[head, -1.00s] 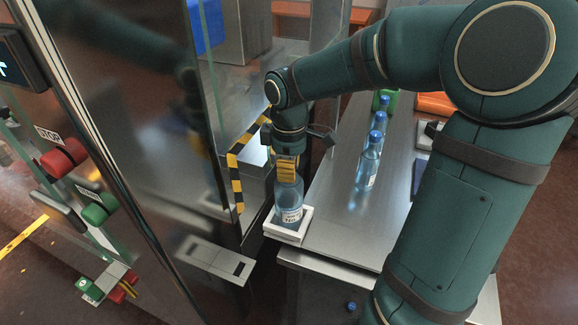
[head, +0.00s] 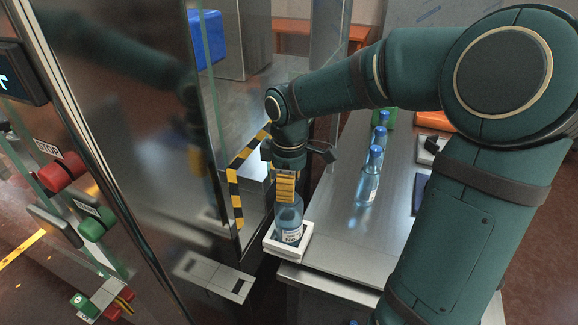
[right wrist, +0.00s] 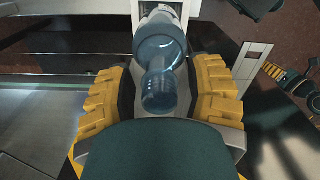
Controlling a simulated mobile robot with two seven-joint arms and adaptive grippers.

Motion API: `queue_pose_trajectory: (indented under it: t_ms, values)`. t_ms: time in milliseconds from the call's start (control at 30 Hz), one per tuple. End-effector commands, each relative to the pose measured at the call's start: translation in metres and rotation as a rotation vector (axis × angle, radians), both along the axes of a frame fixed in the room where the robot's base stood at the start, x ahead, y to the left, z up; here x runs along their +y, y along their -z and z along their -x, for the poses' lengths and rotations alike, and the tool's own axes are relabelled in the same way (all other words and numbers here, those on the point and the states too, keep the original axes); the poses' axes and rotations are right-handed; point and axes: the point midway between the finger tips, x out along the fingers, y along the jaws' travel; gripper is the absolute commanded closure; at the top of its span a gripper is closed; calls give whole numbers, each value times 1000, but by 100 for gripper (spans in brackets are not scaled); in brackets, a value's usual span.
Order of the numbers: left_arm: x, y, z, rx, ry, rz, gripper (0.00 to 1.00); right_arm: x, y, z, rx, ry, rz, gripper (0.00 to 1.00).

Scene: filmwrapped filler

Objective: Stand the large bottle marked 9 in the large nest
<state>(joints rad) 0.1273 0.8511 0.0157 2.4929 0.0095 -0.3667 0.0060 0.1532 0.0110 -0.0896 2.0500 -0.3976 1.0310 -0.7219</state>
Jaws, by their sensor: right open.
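A clear blue bottle (head: 289,222) with a white label stands upright in a white square nest (head: 291,254) at the table's near left corner. I cannot read the marking on its label. My right gripper (head: 286,187) is right above it, pointing down, with yellow pads around its upper part. In the right wrist view my right gripper (right wrist: 158,88) is open, with one pad on each side of the bottle (right wrist: 161,52), and gaps show beside the neck. The bottle's base is hidden in the nest. My left gripper is not in view.
Several blue-capped bottles (head: 369,178) stand in a row on the steel table (head: 335,235) behind. A dark glossy machine panel (head: 130,120) and a black-and-yellow striped edge (head: 236,195) are close on the left. Green and orange items lie at the back.

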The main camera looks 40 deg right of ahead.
Motion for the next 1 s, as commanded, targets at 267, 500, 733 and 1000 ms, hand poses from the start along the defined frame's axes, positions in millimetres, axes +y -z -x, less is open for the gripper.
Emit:
queue_pose_trajectory:
  t_ms: [267,500,733,1000]
  values:
    - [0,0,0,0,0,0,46,0,-52,-1,-6,-2,1,48]
    - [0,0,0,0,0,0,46,0,-95,0,-4,-1,0,48]
    - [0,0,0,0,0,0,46,0,-113,0,-3,-1,0,48]
    - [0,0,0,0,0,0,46,0,-114,0,-1,-1,0,48]
